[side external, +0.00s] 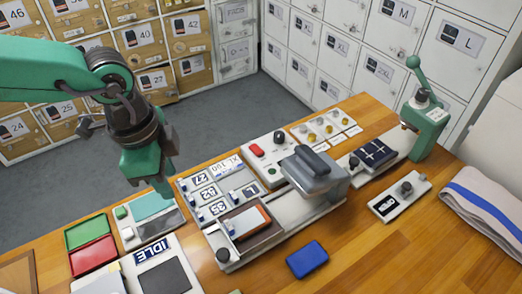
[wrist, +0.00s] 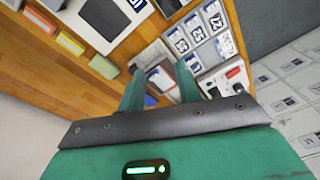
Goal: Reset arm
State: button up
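My arm reaches in from the left in the side view. My green gripper (side external: 162,190) points down over the left part of the wooden bench, in front of the small panel with a teal screen (side external: 150,205). Whether its tips touch anything is hard to tell. In the wrist view my gripper (wrist: 160,84) has its two green fingers apart, with nothing held between them. Bench devices show beyond the fingers.
A numbered panel (side external: 203,207), a grey press-like device (side external: 316,172), and a green lever tool (side external: 426,115) stand on the bench (side external: 345,262). A blue block (side external: 307,259), red tray (side external: 92,255) and folded cloth (side external: 488,205) lie nearby. Lockers (side external: 310,40) line the back.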

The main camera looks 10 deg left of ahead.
jog(key=a+r+n+t, duration=0.1)
jog(key=a+r+n, duration=0.2)
jog(key=a, duration=0.5)
jog(key=a+r+n+t, duration=0.1)
jog(key=a+r+n, duration=0.2)
jog(key=a, duration=0.4)
jog(key=s+a+n+t, duration=0.1)
jog(key=s+a+n, duration=0.3)
jog(key=a, duration=0.2)
jog(key=s+a+n+t+y, duration=0.1)
jog(key=s+a+n, duration=0.3)
jog(key=a, duration=0.3)
jog(key=shift+s+a+t, duration=0.2)
jog(key=shift+a+t, duration=0.1)
